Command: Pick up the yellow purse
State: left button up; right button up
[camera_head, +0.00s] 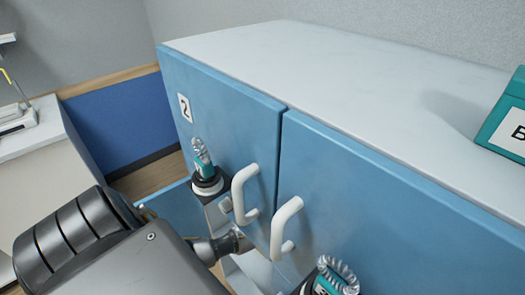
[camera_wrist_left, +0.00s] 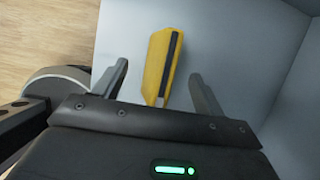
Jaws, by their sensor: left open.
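The yellow purse (camera_wrist_left: 161,62) shows in the left wrist view as a narrow yellow shape with a dark strip along one side. It stands on a pale grey surface. My left gripper (camera_wrist_left: 158,72) is open, with one finger on each side of the purse in the picture. I see no contact between fingers and purse. In the head view, my left arm fills the lower left; its fingers and the purse are hidden there. My right gripper is not in view.
A blue cabinet (camera_head: 225,125) with a pale top and white handles fills the head view's middle and right. Teal-and-dark fittings (camera_head: 205,180) stand by its front. A teal box (camera_head: 507,120) sits on top. A pale wall borders the purse's surface at the wrist view's right.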

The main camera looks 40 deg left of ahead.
pick_arm(q)
jog(key=shift+w+f, duration=0.1)
jog(key=shift+f, duration=0.25)
jog(key=shift+w+x, duration=0.15)
jog(key=shift+x, duration=0.95)
jog(key=shift+w+x, duration=0.1)
jog(key=shift+x, duration=1)
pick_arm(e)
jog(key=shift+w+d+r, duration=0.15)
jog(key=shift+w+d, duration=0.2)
pick_arm(q)
jog(key=shift+f, duration=0.25)
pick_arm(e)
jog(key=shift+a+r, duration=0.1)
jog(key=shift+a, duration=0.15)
pick_arm(q)
jog(key=c, duration=1.1)
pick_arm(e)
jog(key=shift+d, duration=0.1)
pick_arm(q)
jog(key=shift+r, duration=0.15)
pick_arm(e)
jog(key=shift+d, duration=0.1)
